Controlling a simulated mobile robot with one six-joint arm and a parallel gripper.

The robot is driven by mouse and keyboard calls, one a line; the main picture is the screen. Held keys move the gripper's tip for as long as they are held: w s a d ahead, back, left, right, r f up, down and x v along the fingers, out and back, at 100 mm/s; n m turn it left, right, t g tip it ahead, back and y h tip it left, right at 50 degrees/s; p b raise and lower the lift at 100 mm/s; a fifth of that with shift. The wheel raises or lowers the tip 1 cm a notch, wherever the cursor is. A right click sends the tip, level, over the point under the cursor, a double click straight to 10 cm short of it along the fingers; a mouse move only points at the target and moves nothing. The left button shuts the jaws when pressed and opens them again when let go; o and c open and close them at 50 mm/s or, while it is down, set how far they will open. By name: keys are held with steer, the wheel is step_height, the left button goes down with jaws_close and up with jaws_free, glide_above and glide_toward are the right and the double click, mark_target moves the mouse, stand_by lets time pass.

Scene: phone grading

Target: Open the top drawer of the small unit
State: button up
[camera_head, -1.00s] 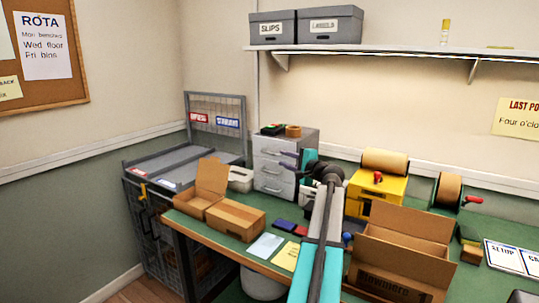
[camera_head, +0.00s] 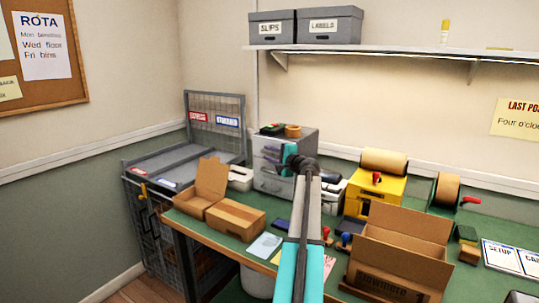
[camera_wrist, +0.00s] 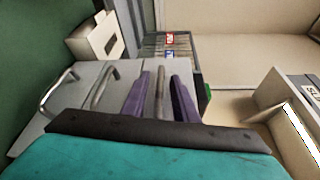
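The small grey drawer unit (camera_head: 271,182) stands at the back of the green bench, with a stack of drawers facing forward. My gripper (camera_head: 270,158) is at its upper front. In the wrist view, turned sideways, the unit's front (camera_wrist: 84,78) shows three bar handles. The top drawer handle (camera_wrist: 160,94) lies between the two purple fingers of my gripper (camera_wrist: 160,100), with a gap visible on both sides. The fingers look open around the handle. Whether the fingertips touch the drawer front is unclear. The drawers look shut.
A black item and a tape roll (camera_head: 293,131) sit on the unit. A yellow dispenser (camera_head: 374,192) and a large open carton (camera_head: 400,252) are to the right.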

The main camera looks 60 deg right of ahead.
jaws_close()
stand_by(1.5)
